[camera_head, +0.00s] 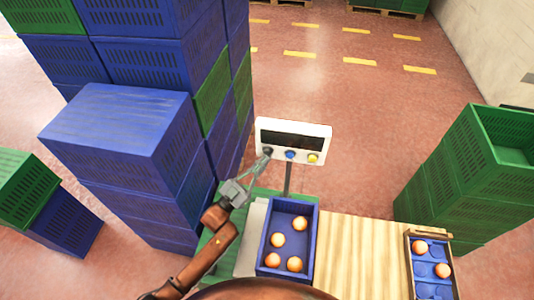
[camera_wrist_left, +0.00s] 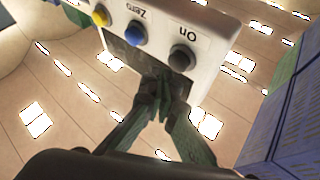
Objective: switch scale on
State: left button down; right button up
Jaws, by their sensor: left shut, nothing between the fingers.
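The scale's white display panel (camera_head: 322,133) stands on a post behind the blue crate. Its screen (camera_head: 291,139) looks dark. Below the screen are a black button (camera_head: 268,150), a blue button (camera_head: 290,154) and a yellow button (camera_head: 313,158). In the left wrist view the panel appears upside down, with the black button (camera_wrist_left: 183,57) labelled "On" and the blue button (camera_wrist_left: 135,33) labelled "Zero". My left gripper (camera_head: 265,157) is shut and empty, its tips close to the black button; I cannot tell whether they touch it. My right gripper is out of view.
A blue crate (camera_head: 310,240) with several oranges stands in front of the post. A tray (camera_head: 409,262) with oranges lies right on the wooden table (camera_head: 362,260). Stacked blue crates (camera_head: 120,125) rise close left of my left arm; green crates (camera_head: 465,160) stand right.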

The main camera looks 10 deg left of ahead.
pick_arm(q)
jog(key=shift+w, duration=0.3)
jog(key=shift+w, duration=0.55)
dwell(0.7)
dwell(0.4)
jog(key=shift+s+p, duration=0.35)
jog(key=shift+s, duration=0.65)
jog(key=shift+s, duration=0.1)
jog(key=s+p, duration=0.2)
jog(key=s, duration=0.2)
jog(key=shift+s, duration=0.4)
jog(key=shift+d, duration=0.1)
